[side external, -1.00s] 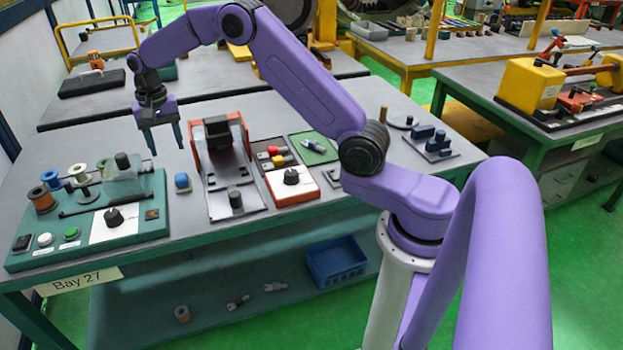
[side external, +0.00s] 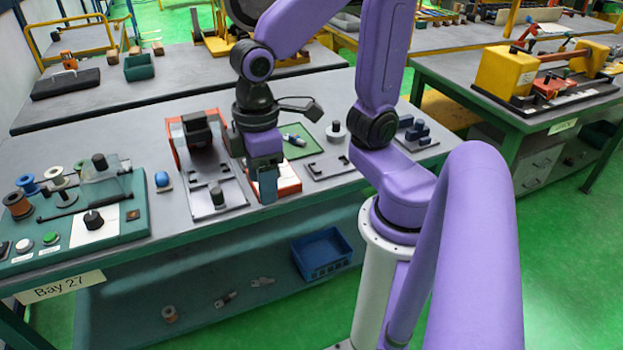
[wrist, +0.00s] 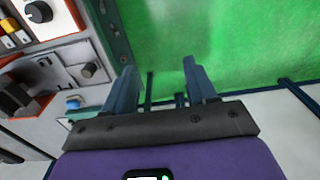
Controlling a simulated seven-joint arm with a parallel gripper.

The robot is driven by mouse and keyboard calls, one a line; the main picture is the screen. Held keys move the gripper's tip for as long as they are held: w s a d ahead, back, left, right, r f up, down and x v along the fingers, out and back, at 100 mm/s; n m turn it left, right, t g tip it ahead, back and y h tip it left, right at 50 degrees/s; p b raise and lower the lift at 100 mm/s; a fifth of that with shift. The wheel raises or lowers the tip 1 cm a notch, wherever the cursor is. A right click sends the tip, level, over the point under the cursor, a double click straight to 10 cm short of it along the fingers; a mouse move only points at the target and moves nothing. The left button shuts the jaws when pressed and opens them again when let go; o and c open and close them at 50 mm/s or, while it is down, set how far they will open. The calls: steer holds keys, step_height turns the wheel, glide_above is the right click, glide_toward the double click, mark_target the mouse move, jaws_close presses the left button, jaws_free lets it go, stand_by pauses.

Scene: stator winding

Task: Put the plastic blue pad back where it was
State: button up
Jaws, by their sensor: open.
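A small blue piece with a pale base, possibly the blue pad (side external: 162,180), sits on the table between the green board and the grey fixture. A small blue piece (wrist: 73,102) also shows at the left of the wrist view. Several dark blue blocks (side external: 416,130) stand at the table's right end; I cannot tell which blue thing is the pad. My gripper (side external: 267,188) points down near the table's front edge, in front of the orange-and-white box. In the wrist view my gripper (wrist: 162,85) is open, with nothing between its fingers.
The grey fixture (side external: 218,196) stands left of my gripper and the orange-and-white box (side external: 290,178) beside it. The green board (side external: 125,222) with spools and knobs fills the left end. Green floor lies beyond the front edge.

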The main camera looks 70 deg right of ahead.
steer(key=s+d+f+n, duration=0.1)
steer(key=s+d+n, duration=0.2)
steer(key=s, duration=0.4)
steer(key=shift+s+d+f+n, duration=0.25)
steer(key=shift+d+n, duration=0.05)
steer(key=shift+d, duration=0.15)
